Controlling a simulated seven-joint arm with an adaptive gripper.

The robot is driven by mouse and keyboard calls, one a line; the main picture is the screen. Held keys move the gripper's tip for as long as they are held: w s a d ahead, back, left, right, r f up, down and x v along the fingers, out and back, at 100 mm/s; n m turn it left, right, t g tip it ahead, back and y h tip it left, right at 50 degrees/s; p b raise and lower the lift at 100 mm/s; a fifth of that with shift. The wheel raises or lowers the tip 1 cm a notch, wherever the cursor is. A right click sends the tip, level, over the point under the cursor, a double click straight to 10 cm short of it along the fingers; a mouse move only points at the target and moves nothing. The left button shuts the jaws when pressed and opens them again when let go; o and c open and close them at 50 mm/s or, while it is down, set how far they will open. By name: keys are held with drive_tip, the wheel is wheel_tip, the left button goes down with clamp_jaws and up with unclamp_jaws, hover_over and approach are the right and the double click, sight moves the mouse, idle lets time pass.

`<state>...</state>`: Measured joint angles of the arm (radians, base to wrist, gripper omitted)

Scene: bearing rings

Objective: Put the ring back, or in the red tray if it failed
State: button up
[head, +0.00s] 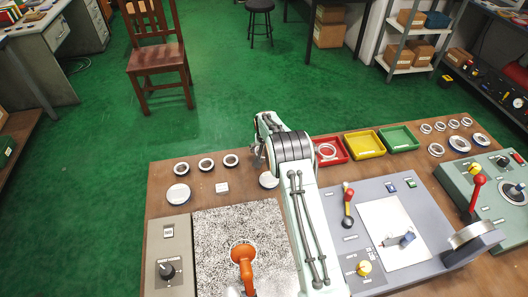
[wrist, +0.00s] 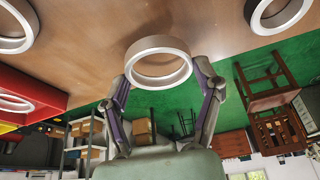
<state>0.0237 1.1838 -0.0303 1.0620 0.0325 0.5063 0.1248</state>
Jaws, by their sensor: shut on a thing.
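My gripper (wrist: 161,80) is shut on a pale metal ring (wrist: 158,48), held between its two fingers in the wrist view. How far the ring is above the table I cannot tell. In the head view my arm hides most of the gripper (head: 258,151), and the held ring is not clearly seen. The red tray (head: 343,159) stands just right of my wrist, with a light ring (head: 327,151) in it. The tray also shows at the left of the wrist view (wrist: 40,86). Several dark-centred rings (head: 206,164) sit on the table to the left.
A yellow tray (head: 365,144) and a green tray (head: 399,138) stand right of the red one. More rings (head: 459,143) lie at far right. A speckled plate (head: 215,225) with an orange object (head: 243,256), and a grey panel with a red-knobbed lever (head: 348,205), fill the front.

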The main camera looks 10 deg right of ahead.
drive_tip(key=shift+f, duration=0.75)
drive_tip(key=shift+f, duration=0.1)
drive_tip(key=o, duration=1.2)
